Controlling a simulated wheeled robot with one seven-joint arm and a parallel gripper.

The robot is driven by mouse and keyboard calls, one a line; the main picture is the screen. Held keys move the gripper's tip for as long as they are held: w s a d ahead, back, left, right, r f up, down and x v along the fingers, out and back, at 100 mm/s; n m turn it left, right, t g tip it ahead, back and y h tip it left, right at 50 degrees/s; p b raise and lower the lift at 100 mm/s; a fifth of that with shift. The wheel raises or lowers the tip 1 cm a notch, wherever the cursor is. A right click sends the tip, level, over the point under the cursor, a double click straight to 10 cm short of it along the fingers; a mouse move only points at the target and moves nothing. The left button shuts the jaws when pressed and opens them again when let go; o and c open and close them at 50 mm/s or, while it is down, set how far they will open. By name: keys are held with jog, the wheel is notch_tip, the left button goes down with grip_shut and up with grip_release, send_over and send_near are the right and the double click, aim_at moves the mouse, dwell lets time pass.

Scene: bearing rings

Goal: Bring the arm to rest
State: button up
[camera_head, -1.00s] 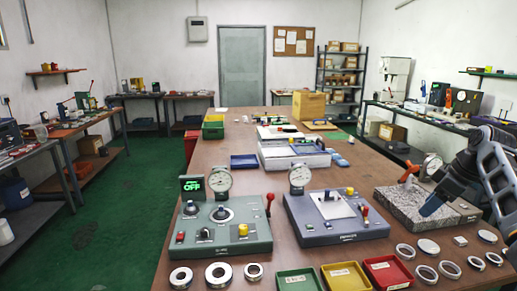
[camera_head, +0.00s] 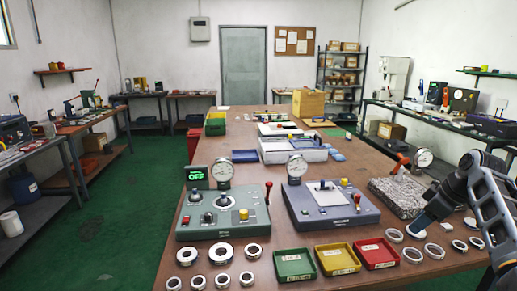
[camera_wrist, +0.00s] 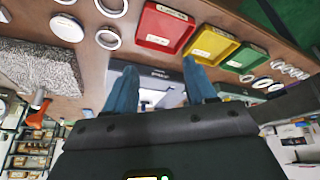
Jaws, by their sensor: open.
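My gripper (camera_head: 418,226) hangs over the right side of the brown worktable (camera_head: 232,271), in front of the granite block, with its blue fingers angled down. In the wrist view its two blue fingers (camera_wrist: 162,88) stand apart with nothing held between them. The grey-blue device with a dial gauge (camera_head: 330,207) lies beyond the fingers and is partly hidden in the wrist view. The arm is bent at the right edge of the head view, its base end out of frame.
Several metal rings (camera_head: 412,255) lie below the gripper. Red (camera_head: 376,254), yellow (camera_head: 337,259) and green (camera_head: 294,265) trays stand near the front edge. A granite block with a gauge (camera_head: 398,197) is close by. A green device (camera_head: 223,215) stands left. The floor left is clear.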

jog(key=s+a+f+m+t+b, duration=0.1)
jog(key=s+a+f, duration=0.1)
jog(key=a+f, duration=0.3)
jog(key=s+a+f+h, duration=0.1)
jog(key=s+a+f, duration=0.1)
jog(key=f, duration=0.6)
jog(key=s+a+f+m+t+b, duration=0.1)
jog(key=s+a+f, duration=0.25)
jog(key=f, duration=0.25)
jog(key=s+a+f+m+t+h+b, duration=0.1)
jog(key=s+a+f, duration=0.4)
jog(key=s, duration=0.2)
jog(key=s+a+f+m+t+b, duration=0.1)
jog(key=s+a+f+b, duration=0.1)
jog(key=s+a+f, duration=0.45)
jog(key=s+a+r+m+t+h+b, duration=0.1)
jog(key=s+a+r+t, duration=0.1)
jog(key=s, duration=0.8)
jog(key=s+a+r+m+t+b, duration=0.1)
jog(key=s+a+r, duration=0.15)
jog(key=s, duration=0.65)
jog(key=s+a+r+t+b, duration=0.2)
jog(key=s+r+t, duration=0.1)
jog(key=s+r, duration=1.1)
notch_tip(320, 180, up, 4)
jog(key=shift+s+f+m+y, duration=0.25)
jog(key=shift+s+m+y, duration=0.1)
jog(key=shift+m+y, duration=0.05)
